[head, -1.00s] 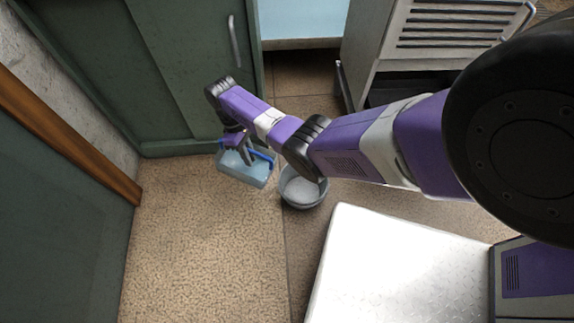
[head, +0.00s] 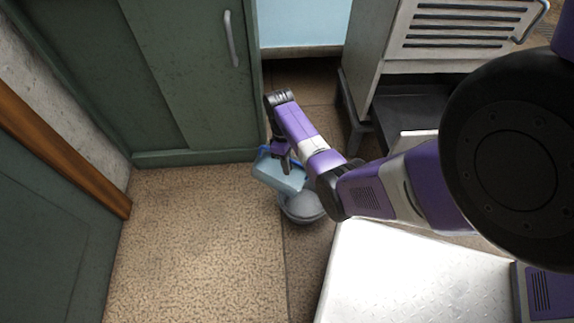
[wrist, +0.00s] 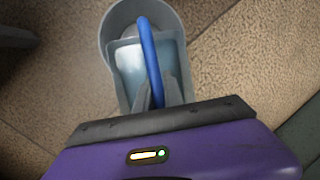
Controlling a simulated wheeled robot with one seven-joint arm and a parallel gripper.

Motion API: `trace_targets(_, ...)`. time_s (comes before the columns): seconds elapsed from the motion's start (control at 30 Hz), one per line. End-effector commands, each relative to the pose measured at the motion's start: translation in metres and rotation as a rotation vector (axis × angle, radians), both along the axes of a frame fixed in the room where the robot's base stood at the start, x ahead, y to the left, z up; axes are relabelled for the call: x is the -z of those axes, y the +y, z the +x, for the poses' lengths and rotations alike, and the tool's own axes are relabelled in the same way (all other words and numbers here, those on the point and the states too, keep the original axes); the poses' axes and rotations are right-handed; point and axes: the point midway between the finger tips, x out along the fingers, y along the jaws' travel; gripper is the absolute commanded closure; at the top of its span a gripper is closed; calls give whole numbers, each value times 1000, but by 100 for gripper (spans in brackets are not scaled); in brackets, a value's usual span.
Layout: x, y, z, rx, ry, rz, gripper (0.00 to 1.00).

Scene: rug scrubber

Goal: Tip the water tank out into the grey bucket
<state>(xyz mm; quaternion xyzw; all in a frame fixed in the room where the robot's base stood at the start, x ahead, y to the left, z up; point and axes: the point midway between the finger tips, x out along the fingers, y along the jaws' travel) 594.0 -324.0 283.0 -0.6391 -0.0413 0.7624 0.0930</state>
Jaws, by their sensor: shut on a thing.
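The water tank (head: 279,174) is a pale blue, see-through box with a blue handle. It is tilted over the left back part of the grey bucket (head: 305,214). My gripper (head: 287,167) is shut on the tank. In the wrist view, the fingers (wrist: 160,92) are at the blue handle (wrist: 150,58), and the tank (wrist: 125,80) overlaps the grey bucket (wrist: 113,22) beyond it. The bucket stands on the floor, partly hidden by the tank and my arm. I cannot tell whether water is flowing.
A green cabinet (head: 185,80) stands behind on the left. A grey vented unit (head: 455,40) stands at the back right. A white textured platform (head: 410,275) lies at the front right. The speckled floor (head: 195,240) at left is clear.

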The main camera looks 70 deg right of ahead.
Motion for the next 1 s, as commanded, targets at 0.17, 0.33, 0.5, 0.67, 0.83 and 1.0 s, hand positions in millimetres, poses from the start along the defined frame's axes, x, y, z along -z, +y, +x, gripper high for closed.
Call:
trace_targets(0.17, -6, -1, -2, 2, -43, -8, 100)
trace_targets(0.33, -9, 0, -5, 3, -107, -15, 100)
trace_targets(0.5, -11, 0, -8, 3, -177, -25, 100)
trace_targets(0.67, -13, 1, -12, 3, -247, -36, 100)
trace_targets(0.83, -14, 1, -16, 3, -320, -45, 100)
trace_targets(1.0, -15, 2, -19, 3, -379, -52, 100)
